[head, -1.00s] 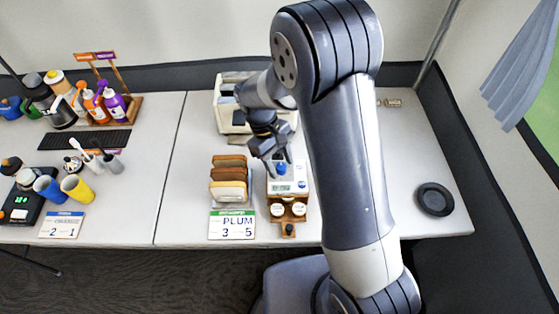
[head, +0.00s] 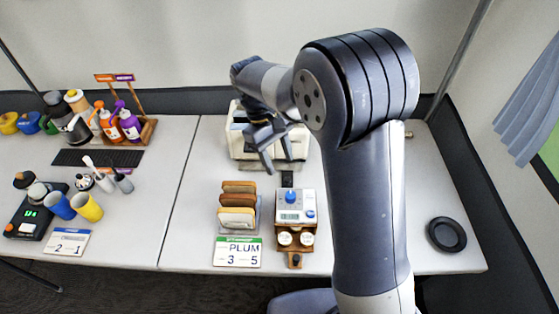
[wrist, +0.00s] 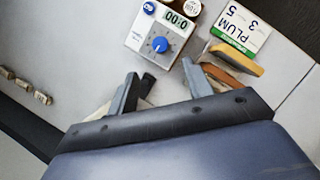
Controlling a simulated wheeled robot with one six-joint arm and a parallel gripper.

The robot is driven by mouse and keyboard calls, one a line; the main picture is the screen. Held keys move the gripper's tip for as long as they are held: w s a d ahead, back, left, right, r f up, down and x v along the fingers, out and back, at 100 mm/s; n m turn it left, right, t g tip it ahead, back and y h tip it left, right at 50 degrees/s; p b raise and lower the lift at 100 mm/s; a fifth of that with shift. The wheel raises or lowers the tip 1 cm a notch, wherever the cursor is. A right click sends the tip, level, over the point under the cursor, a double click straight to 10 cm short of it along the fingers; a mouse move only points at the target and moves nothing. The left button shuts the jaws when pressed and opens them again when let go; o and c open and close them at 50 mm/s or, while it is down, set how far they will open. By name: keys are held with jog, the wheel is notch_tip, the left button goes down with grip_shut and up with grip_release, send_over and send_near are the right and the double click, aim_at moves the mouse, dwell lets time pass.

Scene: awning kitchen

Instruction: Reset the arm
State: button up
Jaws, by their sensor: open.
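The white timer device (head: 292,207) with a blue knob stands nearer the table's front edge, apart from my gripper. In the wrist view the timer device (wrist: 158,40) reads 00:0 and lies beyond the fingertips. My arm crosses the right half of the head view and hides part of the table.
Bread slices in a rack (head: 239,203) and a PLUM card (head: 237,252) are left of the timer. A black round dish (head: 446,234) lies at right. Bottles (head: 130,123) and cups (head: 87,207) stand at left.

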aim_at(290, 195)
jog(key=x, duration=1.1)
jog(key=shift+w, duration=0.1)
jog(key=shift+a+r, duration=0.1)
